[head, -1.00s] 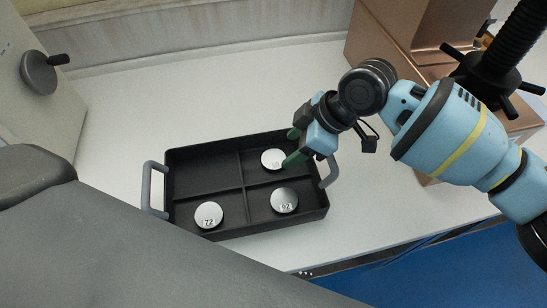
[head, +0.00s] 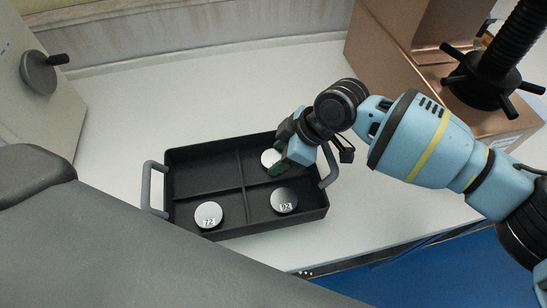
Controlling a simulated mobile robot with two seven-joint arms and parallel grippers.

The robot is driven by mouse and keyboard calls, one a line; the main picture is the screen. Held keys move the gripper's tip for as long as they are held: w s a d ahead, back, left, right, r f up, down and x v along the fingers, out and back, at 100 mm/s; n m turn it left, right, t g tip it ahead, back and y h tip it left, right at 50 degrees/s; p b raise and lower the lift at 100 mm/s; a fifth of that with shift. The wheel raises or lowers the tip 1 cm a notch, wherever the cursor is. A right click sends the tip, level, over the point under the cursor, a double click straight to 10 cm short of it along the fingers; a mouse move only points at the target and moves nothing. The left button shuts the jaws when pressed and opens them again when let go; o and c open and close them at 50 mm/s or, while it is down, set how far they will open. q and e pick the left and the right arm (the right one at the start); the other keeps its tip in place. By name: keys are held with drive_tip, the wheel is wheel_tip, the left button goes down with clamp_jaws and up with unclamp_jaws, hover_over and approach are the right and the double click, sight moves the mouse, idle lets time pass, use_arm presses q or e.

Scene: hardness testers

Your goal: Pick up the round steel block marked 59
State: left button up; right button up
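A black tray (head: 205,179) with four compartments holds three round steel blocks. One block (head: 268,157) lies in the back right compartment, partly hidden by my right gripper, and its mark cannot be read now. The block marked 72 (head: 208,213) is in the front left compartment. Another block (head: 284,199), apparently marked 92, is in the front right one. My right gripper (head: 275,160) has its green fingers down at the back right block. Whether the fingers are closed on it cannot be made out. My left gripper is not in view.
The tray has grey handles (head: 147,187) at both ends and stands on a white table (head: 120,125). A copper-coloured machine (head: 400,45) with a black spoked handwheel (head: 483,82) stands at right. A grey machine with a knob (head: 40,72) is at left. The back left compartment is empty.

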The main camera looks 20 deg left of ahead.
drive_tip(key=shift+c, duration=1.2)
drive_tip(key=shift+r, duration=0.15)
wheel_tip(320, 180, up, 10)
